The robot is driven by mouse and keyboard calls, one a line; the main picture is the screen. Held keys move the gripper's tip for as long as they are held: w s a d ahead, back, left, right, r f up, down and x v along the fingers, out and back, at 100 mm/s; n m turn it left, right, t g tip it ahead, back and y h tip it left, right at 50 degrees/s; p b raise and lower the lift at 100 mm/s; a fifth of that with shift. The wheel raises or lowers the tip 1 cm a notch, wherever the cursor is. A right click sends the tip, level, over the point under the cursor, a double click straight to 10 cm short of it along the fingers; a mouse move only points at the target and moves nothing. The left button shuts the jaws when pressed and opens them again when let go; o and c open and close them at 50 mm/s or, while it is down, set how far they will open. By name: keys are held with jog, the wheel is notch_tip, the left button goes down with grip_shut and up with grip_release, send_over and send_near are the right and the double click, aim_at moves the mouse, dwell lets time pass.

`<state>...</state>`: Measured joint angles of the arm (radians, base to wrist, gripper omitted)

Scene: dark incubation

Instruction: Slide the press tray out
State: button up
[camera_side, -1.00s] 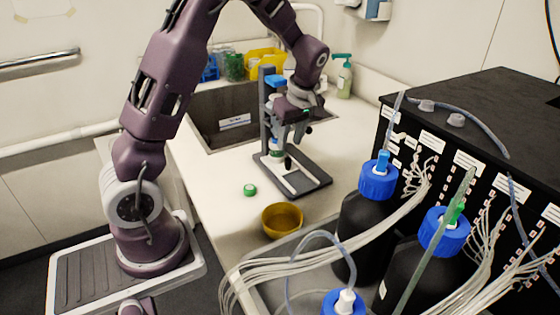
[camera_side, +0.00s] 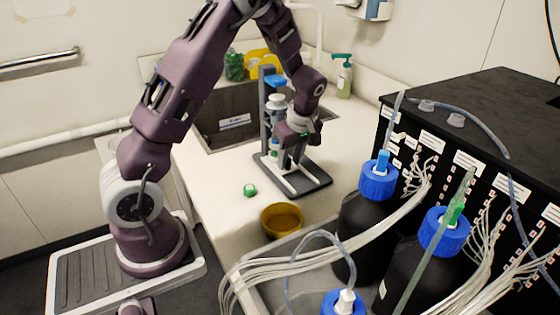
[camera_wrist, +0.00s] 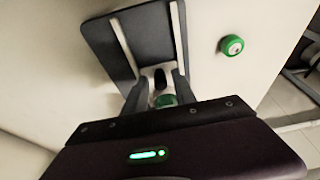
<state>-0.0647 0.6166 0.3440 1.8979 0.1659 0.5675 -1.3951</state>
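The press (camera_side: 267,115) stands on the counter with a dark grey base plate (camera_side: 312,183) carrying two pale rails. It also shows in the wrist view (camera_wrist: 150,35). My gripper (camera_side: 288,166) is low over the base, in front of the press column. Gaps seem to show beside the knob. A green-banded part (camera_wrist: 165,100) lies between the fingers, nearer the palm. Most of the tray is hidden by my gripper.
A green cap (camera_side: 250,190) and a yellow-brown bowl (camera_side: 282,220) sit on the counter in front of the press. Black bottles with blue caps (camera_side: 379,178) and loose tubing stand at right, beside a black cabinet (camera_side: 480,110). A sink (camera_side: 225,120) lies behind.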

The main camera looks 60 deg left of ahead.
jog(key=c, duration=0.7)
jog(key=shift+o, duration=0.2)
jog(key=shift+w+d, duration=0.1)
jog(key=shift+d, duration=1.9)
jog(key=shift+d, duration=2)
jog(key=o, duration=0.7)
